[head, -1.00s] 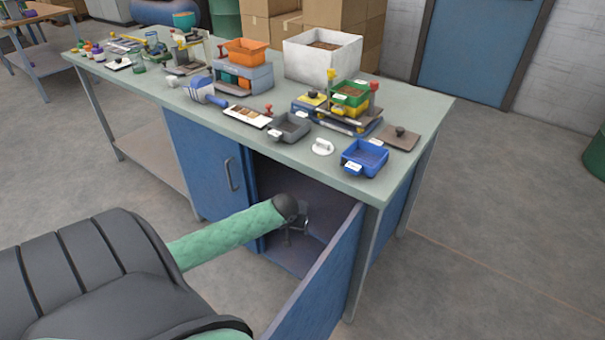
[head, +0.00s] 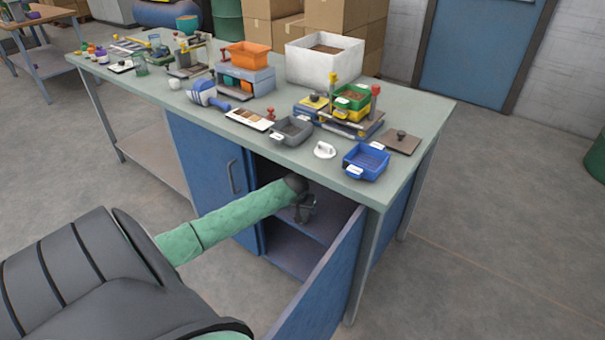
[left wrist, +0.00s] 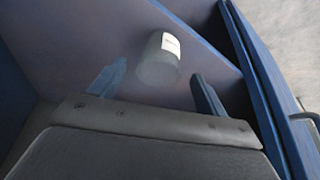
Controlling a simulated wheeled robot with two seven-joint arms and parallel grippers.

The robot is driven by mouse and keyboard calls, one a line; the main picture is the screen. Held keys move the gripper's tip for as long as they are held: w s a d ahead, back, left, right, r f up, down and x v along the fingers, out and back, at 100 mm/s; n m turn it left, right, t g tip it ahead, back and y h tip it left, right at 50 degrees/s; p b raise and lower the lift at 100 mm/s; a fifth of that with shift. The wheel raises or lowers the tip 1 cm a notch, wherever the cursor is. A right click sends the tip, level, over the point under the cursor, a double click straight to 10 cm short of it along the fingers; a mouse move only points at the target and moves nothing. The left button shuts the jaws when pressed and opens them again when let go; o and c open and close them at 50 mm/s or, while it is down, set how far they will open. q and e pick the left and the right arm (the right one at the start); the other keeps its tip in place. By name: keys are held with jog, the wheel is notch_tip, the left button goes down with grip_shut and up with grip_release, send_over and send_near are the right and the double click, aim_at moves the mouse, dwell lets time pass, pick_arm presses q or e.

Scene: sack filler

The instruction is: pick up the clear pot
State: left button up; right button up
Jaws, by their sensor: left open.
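My left gripper (head: 305,208) reaches through the open cabinet front under the bench top. Its two blue fingers (left wrist: 160,76) are spread apart, one on each side of the pot in the picture. The pot appears just ahead of the fingertips, and I see no contact. In the head view I cannot make out the pot inside the cabinet. My right gripper is not in view.
The open cabinet door (head: 322,285) stands close to the right of my left gripper. The bench top (head: 420,110) is just above my arm and holds a blue tray (head: 366,160), a grey tray (head: 291,130) and a white box (head: 324,60). A closed blue door (head: 215,175) is on the left.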

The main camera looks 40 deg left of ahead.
aim_at(303, 211)
pick_arm(q)
jog(key=shift+w+a, duration=0.15)
jog(key=shift+w, duration=0.15)
jog(key=shift+x, duration=2.5)
jog(key=shift+w, duration=0.1)
jog(key=c, duration=1.1)
jog(key=shift+o, duration=0.2)
jog(key=shift+r, duration=0.1)
